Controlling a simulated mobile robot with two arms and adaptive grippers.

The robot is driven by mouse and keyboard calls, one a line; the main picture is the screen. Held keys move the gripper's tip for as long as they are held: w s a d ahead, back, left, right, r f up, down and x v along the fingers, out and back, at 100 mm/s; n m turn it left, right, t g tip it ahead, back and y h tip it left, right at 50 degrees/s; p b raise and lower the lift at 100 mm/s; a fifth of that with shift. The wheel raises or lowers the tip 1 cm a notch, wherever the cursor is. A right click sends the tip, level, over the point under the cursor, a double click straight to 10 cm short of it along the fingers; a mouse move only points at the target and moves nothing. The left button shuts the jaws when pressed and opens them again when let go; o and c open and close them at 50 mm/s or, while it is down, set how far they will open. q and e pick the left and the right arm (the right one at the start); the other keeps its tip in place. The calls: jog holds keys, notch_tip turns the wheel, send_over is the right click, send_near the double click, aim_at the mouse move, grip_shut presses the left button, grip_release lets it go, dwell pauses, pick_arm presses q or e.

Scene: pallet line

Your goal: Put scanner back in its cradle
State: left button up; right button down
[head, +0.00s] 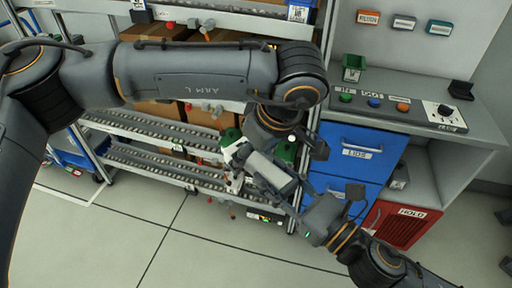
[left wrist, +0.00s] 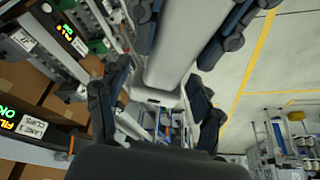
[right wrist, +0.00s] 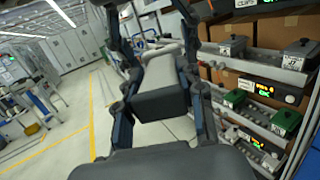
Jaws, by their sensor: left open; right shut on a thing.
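A grey and pale handheld thing, which I take for the scanner (head: 272,174), is in the air between my two grippers in the head view. My right gripper (head: 290,192) is shut on it from the lower right. In the right wrist view the scanner (right wrist: 160,98) fills the space between the fingers. My left gripper (head: 258,166) is open close to it; in the left wrist view the scanner's pale body (left wrist: 180,50) lies between the open fingers. Whether the left fingers touch it I cannot tell. A small black stand (head: 461,90) on the counter may be the cradle; I cannot be sure.
The counter (head: 400,108) at the right carries a green bin (head: 353,68), coloured buttons and a dial box. Blue drawers (head: 361,152) and a red HOLD bin (head: 398,224) are below. Roller shelves (head: 160,128) with cartons stand behind my arms. The floor in front is clear.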

pick_arm(q)
grip_shut()
pick_arm(e)
jog(key=c, duration=0.7)
grip_release()
jog(key=shift+c, duration=0.2)
